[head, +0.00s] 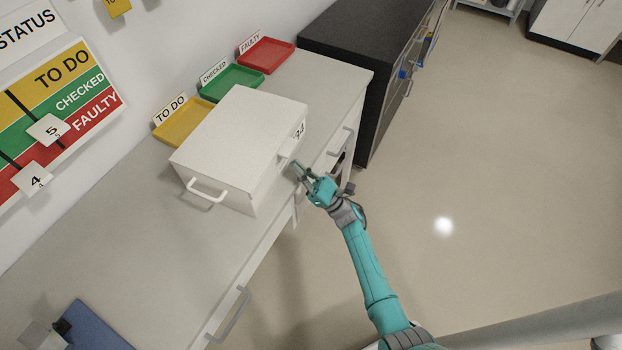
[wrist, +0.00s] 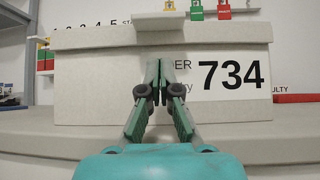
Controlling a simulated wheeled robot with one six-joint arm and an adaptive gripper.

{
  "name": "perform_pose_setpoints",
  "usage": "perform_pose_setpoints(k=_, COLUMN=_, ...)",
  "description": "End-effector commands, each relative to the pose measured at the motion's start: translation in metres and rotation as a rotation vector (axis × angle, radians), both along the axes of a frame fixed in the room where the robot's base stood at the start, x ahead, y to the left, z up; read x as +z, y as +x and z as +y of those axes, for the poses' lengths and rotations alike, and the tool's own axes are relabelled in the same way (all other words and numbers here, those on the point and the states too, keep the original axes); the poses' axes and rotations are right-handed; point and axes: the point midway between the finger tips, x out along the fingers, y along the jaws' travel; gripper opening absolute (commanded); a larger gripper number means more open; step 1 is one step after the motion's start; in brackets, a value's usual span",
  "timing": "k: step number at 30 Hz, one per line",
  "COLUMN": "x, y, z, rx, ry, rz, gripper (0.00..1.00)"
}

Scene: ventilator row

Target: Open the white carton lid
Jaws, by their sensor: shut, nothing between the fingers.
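The white carton (head: 225,160) sits on the counter with its lid (head: 240,130) down. A white handle (head: 207,190) sticks out from its left end, and a small tab (head: 289,149) juts from the lid's front edge. In the wrist view the carton's front (wrist: 90,95) fills the picture, with "734" printed on it and the tab (wrist: 160,20) above my fingers. My gripper (head: 297,168) is shut and empty, in front of the carton's front face and below the tab. In the wrist view its fingertips (wrist: 160,65) are together. I cannot tell whether they touch the carton.
Yellow (head: 184,122), green (head: 231,83) and red (head: 266,55) trays stand behind the carton along the wall. A black-topped cabinet (head: 345,35) adjoins the counter's far end. The counter (head: 120,220) is clear left of the carton. A blue item (head: 90,328) lies nearer.

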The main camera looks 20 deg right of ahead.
Motion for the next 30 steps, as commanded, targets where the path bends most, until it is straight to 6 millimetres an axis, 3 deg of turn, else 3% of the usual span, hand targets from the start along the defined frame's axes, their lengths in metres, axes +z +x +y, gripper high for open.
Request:
perform_pose_setpoints(k=9, x=0.036, y=0.001, z=0.000, rx=0.000, ry=0.000, rz=0.000, gripper=0.00)
perform_pose_setpoints(k=30, x=0.050, y=0.004, z=-0.001, rx=-0.001, ry=-0.022, rz=0.023, gripper=0.00)
